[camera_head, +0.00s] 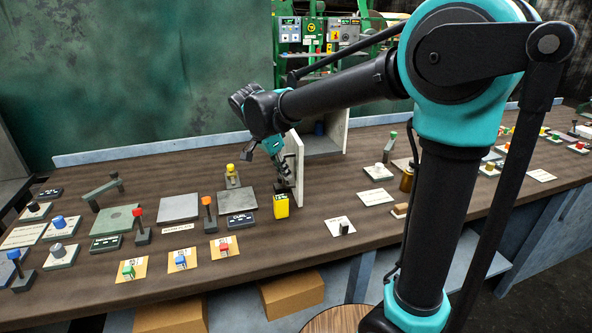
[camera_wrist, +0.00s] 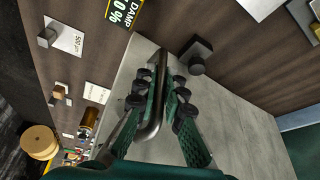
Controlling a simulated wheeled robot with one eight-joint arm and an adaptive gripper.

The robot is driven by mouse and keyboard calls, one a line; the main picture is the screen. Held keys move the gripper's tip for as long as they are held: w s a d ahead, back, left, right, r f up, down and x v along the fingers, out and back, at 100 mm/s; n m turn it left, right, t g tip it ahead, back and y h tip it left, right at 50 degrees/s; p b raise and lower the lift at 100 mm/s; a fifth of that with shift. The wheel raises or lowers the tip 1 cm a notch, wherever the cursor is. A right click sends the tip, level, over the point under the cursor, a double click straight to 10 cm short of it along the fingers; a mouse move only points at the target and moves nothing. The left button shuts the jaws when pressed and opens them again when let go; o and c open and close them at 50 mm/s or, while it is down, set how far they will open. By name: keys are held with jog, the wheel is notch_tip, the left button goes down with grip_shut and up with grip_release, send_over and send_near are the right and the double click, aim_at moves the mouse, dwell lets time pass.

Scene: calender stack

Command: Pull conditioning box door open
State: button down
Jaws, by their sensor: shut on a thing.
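The conditioning box (camera_head: 324,143) is a grey box at the back of the bench, in the middle of the head view. Its light grey door (camera_head: 298,170) stands swung out from the box, seen nearly edge-on, and part of the inside shows. My gripper (camera_head: 284,172) is at the left face of the door. In the wrist view, my gripper's fingers (camera_wrist: 163,100) are shut around the grey bar handle (camera_wrist: 153,122), with the door panel (camera_wrist: 225,120) behind it. My arm and fingers hide part of the box and handle.
A yellow block (camera_head: 281,207), marked DAMP 10% in the wrist view, stands close in front of the door. A dark knob on a base (camera_wrist: 196,60) is near the door's edge. Several labelled plates, levers and buttons fill the left bench.

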jog(key=shift+a, duration=0.7)
jog(key=c, duration=1.6)
grip_release()
jog(key=shift+r, duration=0.1)
jog(key=v, duration=1.1)
jog(key=shift+r, duration=0.4)
jog(key=shift+a, duration=0.1)
jog(key=shift+s, duration=0.2)
